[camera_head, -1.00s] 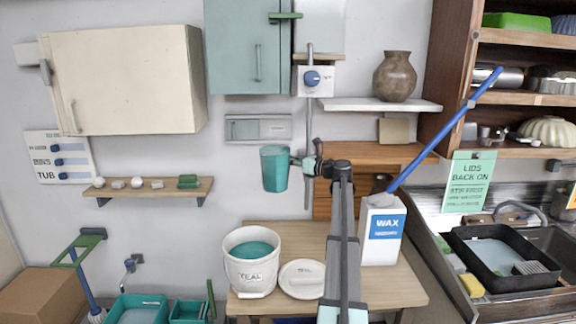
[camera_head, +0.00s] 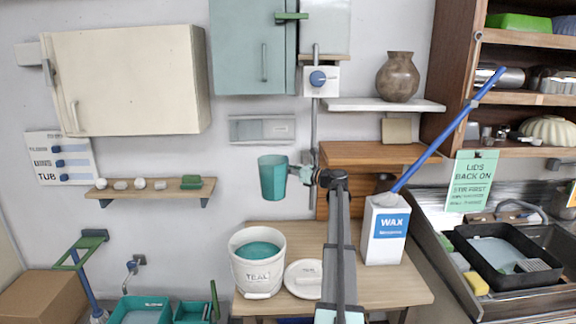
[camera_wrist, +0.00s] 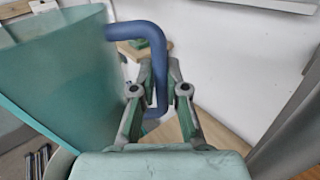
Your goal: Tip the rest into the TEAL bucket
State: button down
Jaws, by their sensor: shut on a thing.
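A white bucket labelled TEAL (camera_head: 257,278) stands on the wooden table, with teal liquid (camera_head: 258,250) inside it. My gripper (camera_head: 303,174) is shut on the handle of a teal translucent jug (camera_head: 273,178) and holds it upright above the bucket, slightly to the right of its middle. In the wrist view the jug (camera_wrist: 60,75) fills the left side, and its blue handle (camera_wrist: 160,60) sits between the gripper's fingers (camera_wrist: 158,95). How much the jug holds cannot be seen.
A white lid (camera_head: 303,279) lies beside the bucket on the table (camera_head: 405,285). A WAX container (camera_head: 386,232) with a long blue stick (camera_head: 445,130) stands to the right. A wooden shelf (camera_head: 155,192) hangs on the left wall.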

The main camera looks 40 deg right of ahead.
notch_tip(320, 180, up, 3)
jog(key=n+b, duration=0.9)
jog(key=shift+r, duration=0.2)
jog(key=shift+r+p, duration=0.2)
jog(key=shift+p, duration=0.1)
dwell(0.3)
dwell(0.4)
